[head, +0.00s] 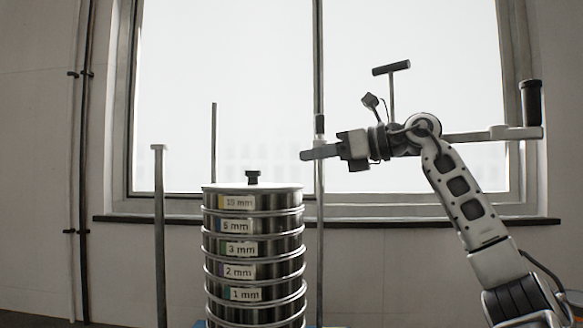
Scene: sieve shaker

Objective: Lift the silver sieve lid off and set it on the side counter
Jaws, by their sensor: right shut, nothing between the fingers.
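The silver sieve lid (225,187) lies flat on top of the stack of round metal sieves (212,250). A black knob (253,178) stands up from the lid's middle. My right gripper (306,154) is shut and empty. It points left, above and to the right of the lid, apart from the knob. My left gripper is not in view. The side counter cannot be made out in this view.
Upright metal rods stand around the stack: one at left (159,240), one behind (213,145) and one at right (319,215). A T-shaped handle (391,69) and a bar with a black grip (531,103) show by my right arm. A window is behind.

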